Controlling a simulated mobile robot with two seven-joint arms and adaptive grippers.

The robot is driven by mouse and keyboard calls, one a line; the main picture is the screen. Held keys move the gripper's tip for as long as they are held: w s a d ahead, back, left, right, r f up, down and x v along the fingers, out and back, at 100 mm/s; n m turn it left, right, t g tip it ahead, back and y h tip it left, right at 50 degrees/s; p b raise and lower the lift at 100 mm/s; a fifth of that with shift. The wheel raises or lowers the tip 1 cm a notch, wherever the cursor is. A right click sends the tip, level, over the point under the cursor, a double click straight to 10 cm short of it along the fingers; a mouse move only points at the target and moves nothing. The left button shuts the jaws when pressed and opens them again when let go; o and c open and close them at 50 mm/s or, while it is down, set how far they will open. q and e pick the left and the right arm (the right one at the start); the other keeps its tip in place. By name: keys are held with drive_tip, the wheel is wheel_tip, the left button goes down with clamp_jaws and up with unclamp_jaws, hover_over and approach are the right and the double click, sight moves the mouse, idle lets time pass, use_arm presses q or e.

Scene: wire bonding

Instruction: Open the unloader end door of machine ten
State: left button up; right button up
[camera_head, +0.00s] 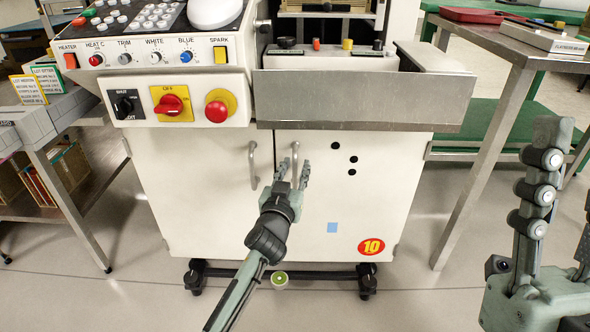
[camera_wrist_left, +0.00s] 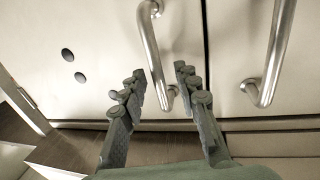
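Machine ten's white cabinet has two lower doors, both looking shut: a left door (camera_head: 190,190) and a right door (camera_head: 335,215) bearing the "10" badge (camera_head: 371,246). Each has a vertical metal bar handle beside the middle seam: left handle (camera_head: 253,165), right handle (camera_head: 295,158). My left gripper (camera_head: 292,172) is at the right door's handle, fingers apart. In the left wrist view, its open fingers (camera_wrist_left: 162,80) stand either side of that handle (camera_wrist_left: 150,40); contact cannot be told. The other handle (camera_wrist_left: 270,60) is clear of them. My right gripper (camera_head: 560,185) is open and empty, away from the doors.
A steel tray (camera_head: 350,98) juts out above the doors, beside a control panel (camera_head: 175,100) with red knobs. Caster feet (camera_head: 196,277) stick out below. A steel table (camera_head: 490,100) stands right, a grey bench (camera_head: 50,120) left. Floor before the doors is mostly clear.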

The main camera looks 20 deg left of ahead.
use_arm(q)
drive_tip(key=shift+c, duration=0.4)
clamp_jaws()
drive_tip(key=shift+s, duration=0.1)
